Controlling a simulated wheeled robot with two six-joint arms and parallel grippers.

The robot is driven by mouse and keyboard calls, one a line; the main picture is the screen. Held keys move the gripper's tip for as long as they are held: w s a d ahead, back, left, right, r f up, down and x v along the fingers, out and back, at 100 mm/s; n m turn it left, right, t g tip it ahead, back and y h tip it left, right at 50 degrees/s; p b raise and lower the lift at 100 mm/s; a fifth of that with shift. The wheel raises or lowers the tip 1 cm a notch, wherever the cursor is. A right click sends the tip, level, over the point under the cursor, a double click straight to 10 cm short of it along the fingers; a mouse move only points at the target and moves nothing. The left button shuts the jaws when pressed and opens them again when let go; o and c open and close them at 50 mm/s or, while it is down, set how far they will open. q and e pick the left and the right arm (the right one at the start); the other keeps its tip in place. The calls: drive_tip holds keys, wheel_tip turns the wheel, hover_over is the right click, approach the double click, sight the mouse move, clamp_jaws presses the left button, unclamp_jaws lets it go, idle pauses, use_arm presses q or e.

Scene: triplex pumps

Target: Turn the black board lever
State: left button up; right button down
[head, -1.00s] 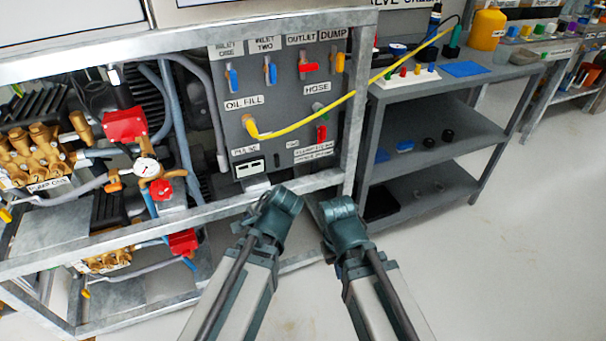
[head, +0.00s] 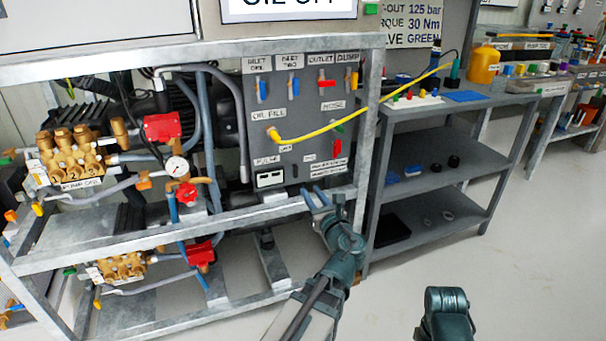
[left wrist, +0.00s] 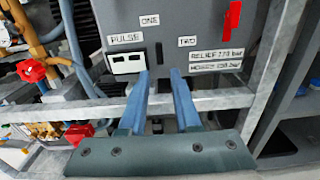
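A small upright black lever (left wrist: 158,53) shows in the left wrist view on the grey board, between the labels ONE and TWO. In the head view it is a tiny dark mark (head: 296,171), too small to read clearly. My left gripper (head: 313,192) is in front of the lower edge of the board, with its two blue fingers apart and nothing between them. In the left wrist view the fingertips (left wrist: 160,71) point at the board just below the lever, apparently short of it. Only a link of my right arm shows at the lower right; its gripper is out of view.
A galvanised frame rail (head: 230,213) runs below the board (left wrist: 200,20). A red lever (left wrist: 231,18) hangs at the right, and a white gauge box (left wrist: 127,62) is at the left. A yellow hose (head: 350,125) crosses the board's front. A grey shelf (head: 440,158) stands right.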

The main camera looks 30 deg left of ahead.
sight(296, 171)
use_arm(q)
drive_tip(key=x, duration=1.3)
drive_tip(key=shift+a, duration=0.25)
clamp_jaws()
